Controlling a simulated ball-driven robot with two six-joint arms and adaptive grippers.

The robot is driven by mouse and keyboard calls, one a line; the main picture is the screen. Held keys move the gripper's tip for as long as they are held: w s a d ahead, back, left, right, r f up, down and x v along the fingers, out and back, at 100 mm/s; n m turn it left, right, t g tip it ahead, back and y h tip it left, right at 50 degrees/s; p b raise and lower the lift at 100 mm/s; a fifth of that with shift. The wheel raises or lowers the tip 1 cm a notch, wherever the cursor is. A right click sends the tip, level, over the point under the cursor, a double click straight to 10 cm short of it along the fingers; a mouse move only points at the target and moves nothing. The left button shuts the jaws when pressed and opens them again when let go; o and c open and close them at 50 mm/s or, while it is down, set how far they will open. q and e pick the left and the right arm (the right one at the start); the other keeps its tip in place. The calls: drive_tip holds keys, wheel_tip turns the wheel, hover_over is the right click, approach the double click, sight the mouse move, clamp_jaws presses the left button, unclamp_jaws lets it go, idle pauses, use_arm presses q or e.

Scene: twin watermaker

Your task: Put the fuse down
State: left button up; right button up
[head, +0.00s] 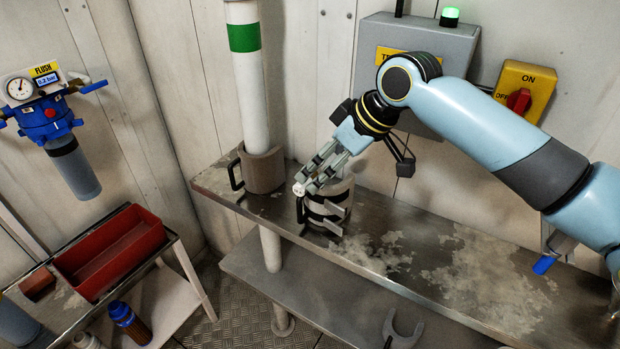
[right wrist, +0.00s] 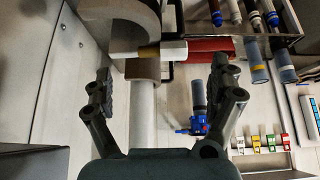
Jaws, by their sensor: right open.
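My right gripper (head: 312,180) reaches in from the right above the bench, beside a grey-tan round holder (head: 346,192) with dark bands and pale clips. Its fingers are spread apart in the right wrist view (right wrist: 161,68). A small white round end (head: 299,189), which looks like the fuse, shows at the fingertips in the head view, by the holder's upper left rim. The fingers hide the rest. A white piece with a tan band (right wrist: 172,50) shows beyond the fingertips in the right wrist view. I cannot tell whether the fuse touches a finger. My left gripper is not in view.
A white pipe with a green band (head: 244,80) stands in a tan collar (head: 264,170) left of the holder. A grey box (head: 440,50) and a yellow switch (head: 525,85) are on the wall. The stained bench (head: 400,240) is clear to the right. A red tray (head: 110,250) stands lower left.

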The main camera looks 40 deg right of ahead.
sight(310, 178)
drive_tip(key=x, duration=0.3)
drive_tip(key=p+x, duration=0.1)
drive_tip(key=shift+w+a+f, duration=0.15)
drive_tip(key=shift+w+a, duration=0.2)
drive_tip(key=shift+a, duration=0.05)
drive_tip(key=shift+w+f, duration=0.15)
drive_tip(key=shift+f, duration=0.2)
drive_tip(key=shift+c, duration=1.5)
drive_tip(key=c, duration=0.9)
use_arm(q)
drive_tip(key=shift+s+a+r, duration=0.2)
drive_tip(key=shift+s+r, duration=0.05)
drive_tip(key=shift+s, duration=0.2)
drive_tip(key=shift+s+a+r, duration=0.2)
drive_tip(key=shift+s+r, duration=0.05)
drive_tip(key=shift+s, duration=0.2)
use_arm(e)
drive_tip(key=shift+c, duration=0.5)
